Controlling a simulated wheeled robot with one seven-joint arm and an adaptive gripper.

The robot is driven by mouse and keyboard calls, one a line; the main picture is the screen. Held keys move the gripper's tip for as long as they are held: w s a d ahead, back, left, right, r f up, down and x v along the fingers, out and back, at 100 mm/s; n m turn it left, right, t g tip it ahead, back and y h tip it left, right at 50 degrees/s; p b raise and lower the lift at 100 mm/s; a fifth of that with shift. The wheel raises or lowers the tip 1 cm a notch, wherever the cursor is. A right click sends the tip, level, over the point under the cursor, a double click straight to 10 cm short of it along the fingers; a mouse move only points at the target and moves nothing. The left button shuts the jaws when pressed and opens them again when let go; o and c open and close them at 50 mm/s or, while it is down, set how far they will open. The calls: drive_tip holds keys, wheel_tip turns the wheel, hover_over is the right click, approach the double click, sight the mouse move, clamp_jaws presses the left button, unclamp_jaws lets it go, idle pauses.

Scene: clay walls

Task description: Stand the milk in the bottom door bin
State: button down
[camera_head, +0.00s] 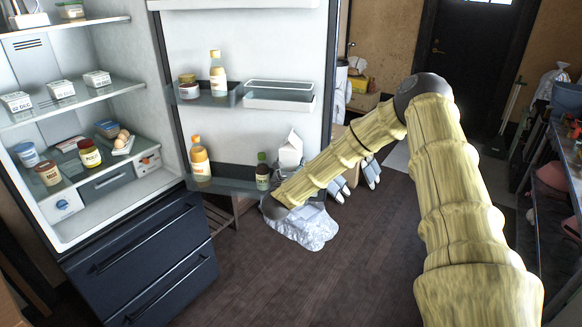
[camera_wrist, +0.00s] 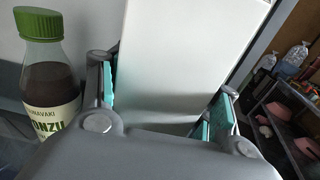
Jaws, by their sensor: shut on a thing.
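The milk, a white gable-top carton (camera_head: 290,152), is at the right end of the bottom door bin (camera_head: 222,185) of the open fridge door. In the wrist view its plain white side (camera_wrist: 175,55) fills the space between the teal-padded fingers of my gripper (camera_wrist: 166,98), which is shut on it. The carton looks roughly upright in the head view. Its base is hidden by my arm, so I cannot tell whether it rests on the bin floor. My gripper is mostly hidden behind my wrist in the head view.
A green-capped dark bottle (camera_head: 262,171) stands just left of the carton; it is close to my fingers in the wrist view (camera_wrist: 50,85). An orange-capped bottle (camera_head: 200,158) stands at the bin's left end. An upper door bin (camera_head: 280,98) is above the carton.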

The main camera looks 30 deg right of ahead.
drive_tip(key=shift+f+b, duration=0.3)
drive_tip(key=shift+b, duration=0.35)
drive_tip(key=shift+c, duration=1.8)
unclamp_jaws()
